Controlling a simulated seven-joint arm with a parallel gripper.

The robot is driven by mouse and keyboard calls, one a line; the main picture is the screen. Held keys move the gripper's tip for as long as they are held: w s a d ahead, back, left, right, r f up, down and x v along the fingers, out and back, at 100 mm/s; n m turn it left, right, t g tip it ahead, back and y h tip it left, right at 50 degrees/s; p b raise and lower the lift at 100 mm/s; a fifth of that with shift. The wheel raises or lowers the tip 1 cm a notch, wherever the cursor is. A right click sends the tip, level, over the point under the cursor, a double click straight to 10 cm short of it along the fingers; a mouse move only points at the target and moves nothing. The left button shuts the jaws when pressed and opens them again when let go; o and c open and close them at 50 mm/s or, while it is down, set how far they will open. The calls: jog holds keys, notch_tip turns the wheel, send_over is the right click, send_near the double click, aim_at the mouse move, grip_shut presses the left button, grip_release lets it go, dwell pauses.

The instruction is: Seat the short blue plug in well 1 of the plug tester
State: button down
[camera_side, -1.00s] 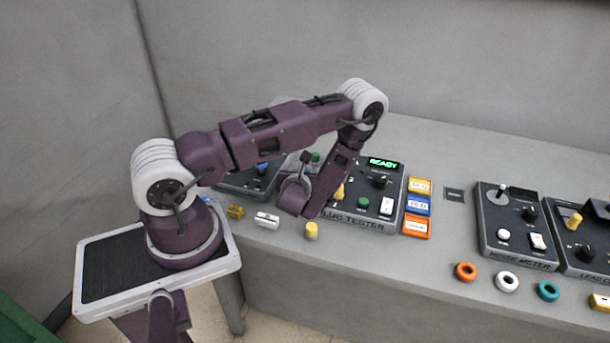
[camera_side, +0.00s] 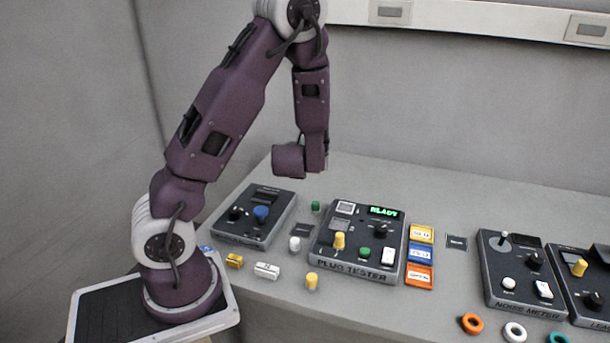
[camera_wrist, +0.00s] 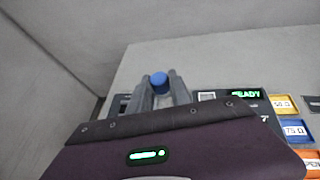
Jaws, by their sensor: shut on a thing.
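A blue plug (camera_wrist: 159,78) is between the two grey fingers of my gripper (camera_wrist: 160,92) in the wrist view, and the gripper is shut on it. In the side view my forearm hides the fingers and the plug, high above the table behind the plug tester's left side. The plug tester (camera_side: 325,252) is a dark box with a lit green READY display, a yellow peg or knob (camera_side: 339,241), a green button (camera_side: 365,253) and a white switch. I cannot make out well 1. In the wrist view my wrist covers most of the tester.
Left of the tester is another dark box (camera_side: 238,229) with a blue knob. Loose yellow (camera_side: 312,281), white (camera_side: 295,244) and green (camera_side: 315,206) pieces lie around the tester. Coloured label cards (camera_side: 420,254) lie at its right. A noise meter (camera_side: 515,262) stands farther right.

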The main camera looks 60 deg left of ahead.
jog(key=s+a+f+n+g, duration=0.2)
jog(key=s+f+n+g, duration=0.1)
jog(key=s+n+g, duration=1.35)
jog(key=s+d+f+n+g+h, duration=0.1)
jog(key=s+d+f+n+h, duration=0.15)
jog(key=d+n+h, duration=0.4)
jog(key=s+d+f+n+g+h, duration=0.1)
jog(key=d+f+n+g+h, duration=0.15)
jog(key=d+n+h, duration=0.45)
jog(key=w+d+r+n+t+h, duration=0.1)
jog(key=w+d+n+t+h, duration=0.2)
jog(key=w+n+t+h, duration=1.05)
jog(key=w+a+r+n+t+y, duration=0.45)
jog(key=w+a, duration=0.25)
jog(key=w, duration=0.2)
jog(key=w+a+r+n+t+y, duration=0.3)
jog(key=w+a+n+t+y, duration=0.25)
jog(key=w+a, duration=0.35)
jog(key=shift+n, duration=0.35)
jog(key=shift+w+d+f, duration=0.1)
jog(key=shift+d+f, duration=0.05)
jog(key=shift+f, duration=2.6)
jog(key=shift+w+d+f, duration=0.1)
jog(key=shift+d+f, duration=0.05)
jog(key=shift+f, duration=2.65)
jog(key=shift+w+d+f, duration=0.1)
jog(key=shift+d+f, duration=0.05)
jog(key=shift+f, duration=2.6)
